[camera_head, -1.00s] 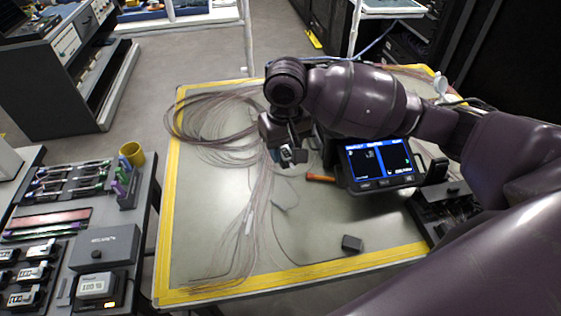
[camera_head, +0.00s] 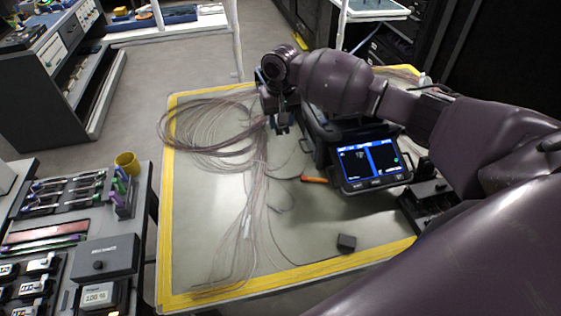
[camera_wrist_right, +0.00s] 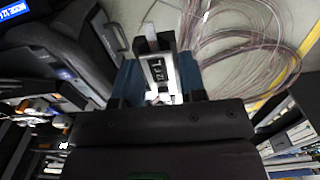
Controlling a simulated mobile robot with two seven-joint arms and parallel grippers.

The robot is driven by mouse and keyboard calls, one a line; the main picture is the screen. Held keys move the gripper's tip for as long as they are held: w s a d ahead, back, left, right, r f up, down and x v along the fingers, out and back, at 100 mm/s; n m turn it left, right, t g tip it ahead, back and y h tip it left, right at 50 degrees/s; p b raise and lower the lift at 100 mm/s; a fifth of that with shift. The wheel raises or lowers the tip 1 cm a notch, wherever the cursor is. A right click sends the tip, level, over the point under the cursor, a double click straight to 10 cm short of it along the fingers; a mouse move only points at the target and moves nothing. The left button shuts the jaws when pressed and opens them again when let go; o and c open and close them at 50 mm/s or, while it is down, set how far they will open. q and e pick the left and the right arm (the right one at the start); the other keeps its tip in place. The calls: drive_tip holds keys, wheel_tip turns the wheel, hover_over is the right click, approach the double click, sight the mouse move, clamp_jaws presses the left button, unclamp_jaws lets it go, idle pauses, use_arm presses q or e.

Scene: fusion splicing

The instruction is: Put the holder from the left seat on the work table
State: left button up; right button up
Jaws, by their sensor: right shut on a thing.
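My right gripper (camera_head: 282,124) is shut on a small holder (camera_wrist_right: 159,70). In the right wrist view the holder is a light metal piece with dark markings, gripped between the dark fingers. In the head view the gripper is just left of the splicer (camera_head: 345,186), above the work table (camera_head: 205,258) with its yellow border. The holder is too small there to make out clearly, and I cannot tell whether it touches anything below. The splicer's left seat is hidden by my arm. My left gripper is not in view.
Loose fibre coils (camera_head: 195,125) spread over the table's left half. An orange-handled tool (camera_head: 314,180) lies before the splicer, and a dark block (camera_head: 346,243) sits near the front edge. A side bench with tools and a yellow cup (camera_head: 127,162) stands at left.

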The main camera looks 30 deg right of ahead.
drive_tip(key=b, duration=0.2)
hover_over(281, 167)
wheel_tip(281, 167, down, 11)
drive_tip(key=shift+w+r, duration=0.15)
drive_tip(key=shift+f, duration=2.3)
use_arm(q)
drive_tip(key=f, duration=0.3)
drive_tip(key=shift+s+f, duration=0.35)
use_arm(e)
drive_tip(key=shift+f, duration=0.35)
use_arm(q)
drive_tip(key=shift+b, duration=0.3)
use_arm(e)
drive_tip(key=shift+f, duration=0.15)
drive_tip(key=o, duration=1)
drive_tip(key=shift+c, duration=0.2)
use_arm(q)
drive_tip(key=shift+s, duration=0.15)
